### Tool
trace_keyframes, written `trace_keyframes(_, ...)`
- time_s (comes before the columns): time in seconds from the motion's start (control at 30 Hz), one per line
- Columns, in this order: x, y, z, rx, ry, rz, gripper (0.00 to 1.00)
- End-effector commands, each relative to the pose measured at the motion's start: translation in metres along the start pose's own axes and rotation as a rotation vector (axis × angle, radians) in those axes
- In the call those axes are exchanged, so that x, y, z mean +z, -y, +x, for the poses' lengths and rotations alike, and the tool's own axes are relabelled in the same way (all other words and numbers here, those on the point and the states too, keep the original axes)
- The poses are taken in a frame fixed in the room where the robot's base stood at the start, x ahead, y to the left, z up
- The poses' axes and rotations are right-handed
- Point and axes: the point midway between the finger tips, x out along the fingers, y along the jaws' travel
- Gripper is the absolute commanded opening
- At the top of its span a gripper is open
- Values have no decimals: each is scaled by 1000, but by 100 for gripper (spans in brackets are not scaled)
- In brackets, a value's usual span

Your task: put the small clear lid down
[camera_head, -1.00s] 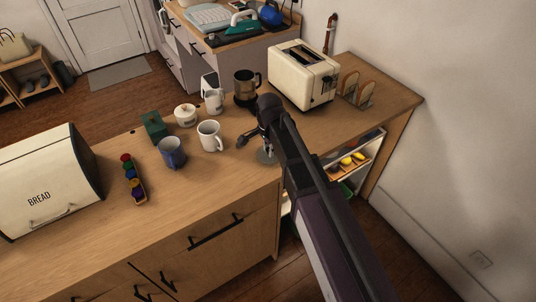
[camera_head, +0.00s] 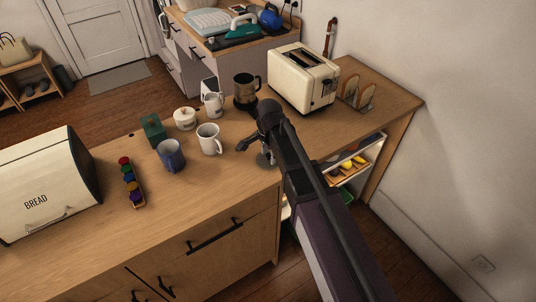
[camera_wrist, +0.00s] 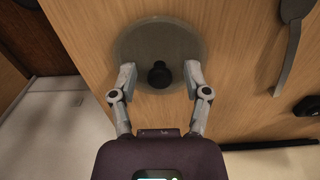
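The small clear lid (camera_wrist: 135,44) is a round see-through disc with a black knob at its centre, seen in the wrist view over the wooden counter. In the head view the lid (camera_head: 264,160) shows as a pale disc near the counter's front edge, partly hidden by my arm. My gripper (camera_wrist: 160,77) has its two fingers apart, one on each side of the knob, with a gap on both sides. In the head view my gripper (camera_head: 253,145) is low over the counter. Whether the lid rests fully flat is hard to tell.
A white mug (camera_head: 209,140), blue mug (camera_head: 172,155) and dark metal pot (camera_head: 245,92) stand left of and behind my gripper. A cream toaster (camera_head: 302,78) is behind right. The counter's front edge is close. Bare counter (camera_head: 220,185) lies at front left.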

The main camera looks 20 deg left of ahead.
Motion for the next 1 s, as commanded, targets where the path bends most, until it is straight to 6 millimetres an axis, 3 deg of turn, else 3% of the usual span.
trace_keyframes(0.47,0,0,-7,0,0,0,62)
trace_keyframes(1.0,0,0,-48,0,0,0,62)
